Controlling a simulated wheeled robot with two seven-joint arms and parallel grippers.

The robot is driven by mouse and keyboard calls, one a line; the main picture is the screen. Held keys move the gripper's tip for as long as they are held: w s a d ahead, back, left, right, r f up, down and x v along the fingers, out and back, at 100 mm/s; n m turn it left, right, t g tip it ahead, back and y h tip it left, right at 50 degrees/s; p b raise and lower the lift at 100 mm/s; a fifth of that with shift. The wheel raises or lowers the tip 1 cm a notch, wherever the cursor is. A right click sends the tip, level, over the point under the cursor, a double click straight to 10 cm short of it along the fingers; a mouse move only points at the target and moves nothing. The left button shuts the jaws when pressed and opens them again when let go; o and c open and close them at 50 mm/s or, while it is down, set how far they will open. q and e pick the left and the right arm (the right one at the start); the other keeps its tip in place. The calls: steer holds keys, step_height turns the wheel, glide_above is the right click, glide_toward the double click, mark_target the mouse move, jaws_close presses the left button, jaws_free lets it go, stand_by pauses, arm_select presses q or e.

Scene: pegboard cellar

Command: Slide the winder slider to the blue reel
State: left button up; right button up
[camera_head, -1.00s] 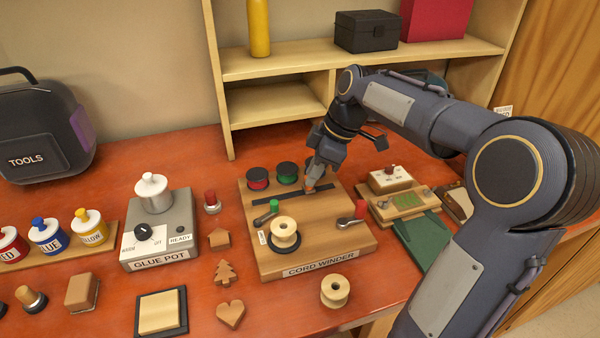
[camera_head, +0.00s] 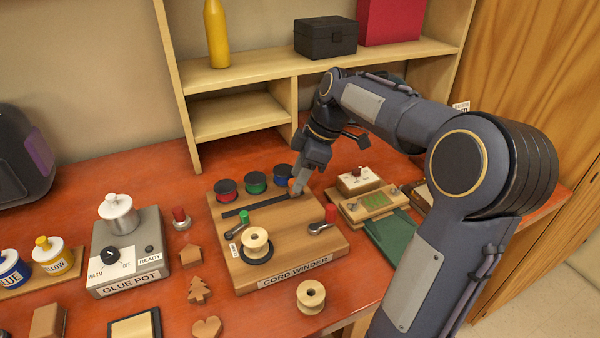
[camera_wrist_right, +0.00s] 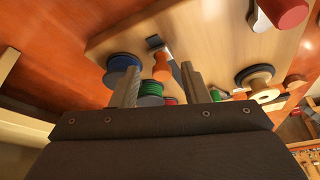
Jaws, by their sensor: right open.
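The cord winder (camera_head: 280,233) is a wooden board on the red table in the head view. A dark slot (camera_head: 250,207) runs in front of a red reel (camera_head: 227,190), a green reel (camera_head: 256,183) and a blue reel (camera_head: 283,172). The orange slider knob (camera_head: 294,187) is near the slot's right end, beside the blue reel. My right gripper (camera_head: 298,180) is open at the knob. In the right wrist view, the knob (camera_wrist_right: 161,66) shows between the two fingers, with a gap to each, and the blue reel (camera_wrist_right: 125,66) is at left. My left gripper is not in view.
Green (camera_head: 243,217) and red (camera_head: 330,214) crank handles and a wooden spool (camera_head: 256,240) stand on the board. A loose spool (camera_head: 311,296) lies in front. The glue pot (camera_head: 125,250) is left, a small wooden device (camera_head: 368,200) right, and shelves (camera_head: 235,112) behind.

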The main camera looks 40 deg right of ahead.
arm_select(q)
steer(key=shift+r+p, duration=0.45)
arm_select(e)
steer(key=v, duration=0.7)
steer(key=shift+r, duration=0.4)
